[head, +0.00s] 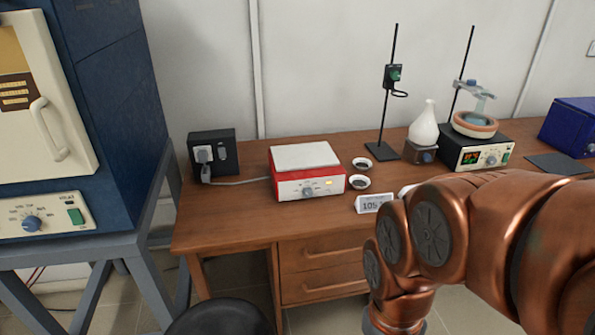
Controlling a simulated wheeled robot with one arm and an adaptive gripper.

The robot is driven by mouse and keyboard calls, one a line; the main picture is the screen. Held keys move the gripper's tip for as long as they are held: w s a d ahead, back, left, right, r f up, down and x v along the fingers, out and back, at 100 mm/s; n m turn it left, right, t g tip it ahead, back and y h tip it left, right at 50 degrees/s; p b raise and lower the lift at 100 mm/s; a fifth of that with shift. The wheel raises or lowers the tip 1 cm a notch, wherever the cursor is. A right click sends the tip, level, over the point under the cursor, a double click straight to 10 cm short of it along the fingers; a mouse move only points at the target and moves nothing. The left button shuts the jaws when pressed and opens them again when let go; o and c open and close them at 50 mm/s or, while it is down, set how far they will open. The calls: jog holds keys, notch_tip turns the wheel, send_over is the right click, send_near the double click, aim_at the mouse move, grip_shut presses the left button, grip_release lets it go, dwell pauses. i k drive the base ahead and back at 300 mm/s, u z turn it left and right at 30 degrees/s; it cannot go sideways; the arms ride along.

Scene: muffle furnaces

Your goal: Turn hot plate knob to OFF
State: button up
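A red hot plate (286,190) with a white top stands on the wooden desk, near the middle of the head view. A round grey knob (308,192) sits on its pale front panel, with a small lit yellowish light to its right. The knob's pointer is too small to read. My copper-coloured arm fills the lower right and bends downward, to the right of the hot plate and apart from it. My gripper is below the frame or hidden by the arm.
Two small dishes (361,163) and a white label card (374,203) are right of the hot plate. A black socket box (212,153) with a cable is left. Stands, a flask (424,125) and a black heater (466,157) are farther right. A blue furnace (115,90) stands left; a dark stool (220,318) is in front.

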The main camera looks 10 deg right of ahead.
aim_at(307, 192)
jog(key=u, duration=0.45)
jog(key=k, duration=1.05)
jog(key=z, duration=0.55)
jog(key=i, duration=1.25)
jog(key=u, duration=0.95)
jog(key=i, duration=0.3)
jog(key=u, duration=0.4)
